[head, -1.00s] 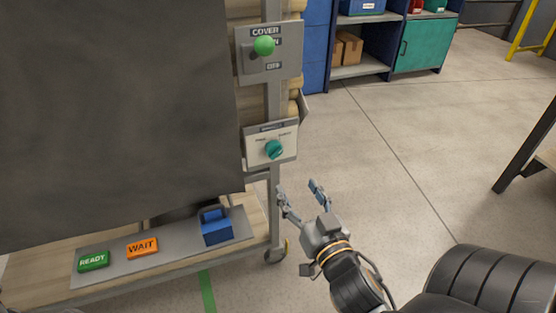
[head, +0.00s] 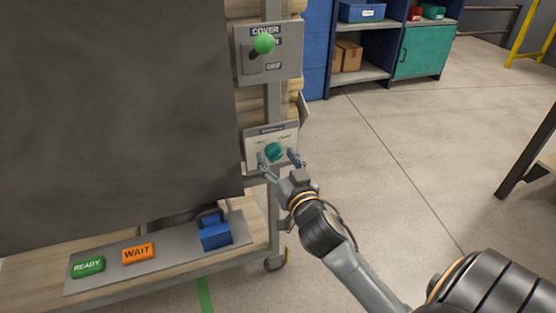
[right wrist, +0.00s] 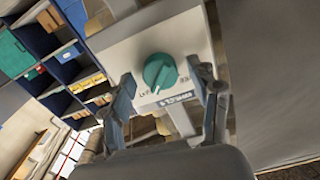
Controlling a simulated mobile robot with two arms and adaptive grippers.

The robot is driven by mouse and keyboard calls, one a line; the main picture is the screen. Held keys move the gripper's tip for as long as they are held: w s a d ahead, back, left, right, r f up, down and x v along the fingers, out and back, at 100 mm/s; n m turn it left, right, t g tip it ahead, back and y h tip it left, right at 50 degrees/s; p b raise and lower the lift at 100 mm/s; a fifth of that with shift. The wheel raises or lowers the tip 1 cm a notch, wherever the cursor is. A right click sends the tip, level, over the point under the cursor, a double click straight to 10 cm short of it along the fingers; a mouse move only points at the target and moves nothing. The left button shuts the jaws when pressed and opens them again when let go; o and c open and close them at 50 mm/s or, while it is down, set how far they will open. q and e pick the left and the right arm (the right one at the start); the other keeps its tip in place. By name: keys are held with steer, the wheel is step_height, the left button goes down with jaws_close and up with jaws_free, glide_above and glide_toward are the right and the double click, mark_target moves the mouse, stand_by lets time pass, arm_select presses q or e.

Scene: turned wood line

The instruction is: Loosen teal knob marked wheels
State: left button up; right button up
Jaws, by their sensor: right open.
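The teal knob (head: 274,152) sits on a pale panel (head: 288,133) low on the cart's post. It also shows in the right wrist view (right wrist: 160,72), with a raised grip bar set at a slant. My right gripper (head: 278,160) is open in front of the knob, one finger toward each side. In the right wrist view its fingers (right wrist: 167,95) stand apart on both sides of the knob, with no contact visible. The panel's label is too small to read surely. My left gripper is not in view.
A green-balled lever (head: 264,44) on the COVER panel (head: 286,68) is above. A dark cover (head: 110,110) hangs on the left. The shelf below holds a green READY block (head: 88,266), an orange WAIT block (head: 138,254) and a blue padlock (head: 215,234).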

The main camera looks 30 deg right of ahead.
steer(key=c, duration=1.2)
steer(key=shift+o, duration=0.2)
